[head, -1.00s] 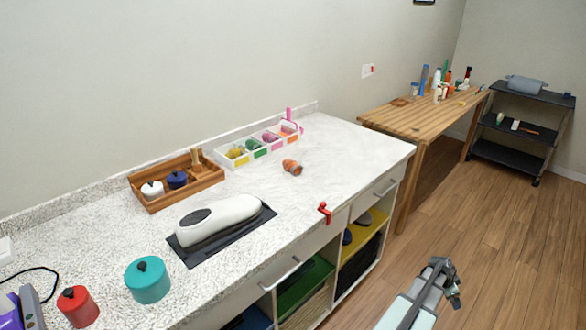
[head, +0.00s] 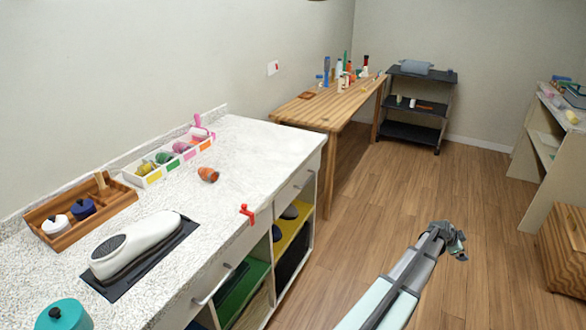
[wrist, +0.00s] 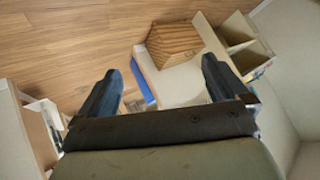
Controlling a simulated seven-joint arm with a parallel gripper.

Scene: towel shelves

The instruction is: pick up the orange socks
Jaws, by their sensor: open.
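A small orange bundle with a greyish part, which looks like the rolled orange socks (head: 208,174), lies on the white speckled counter (head: 262,146) in the head view. It lies in front of a white divided tray (head: 152,178) holding small coloured bundles. My gripper (head: 458,243) is over the wooden floor, well to the right of the counter and apart from the socks. In the wrist view my gripper (wrist: 161,72) has its two fingers wide apart with nothing between them. The socks do not show in the wrist view.
A wooden tray (head: 62,241), a white shoe-shaped device on a dark mat (head: 112,289) and a teal pot (head: 64,316) stand on the counter. A red clamp (head: 247,212) sits at its front edge. A wooden table, a black cart (head: 408,131) and right-hand shelves stand around open floor.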

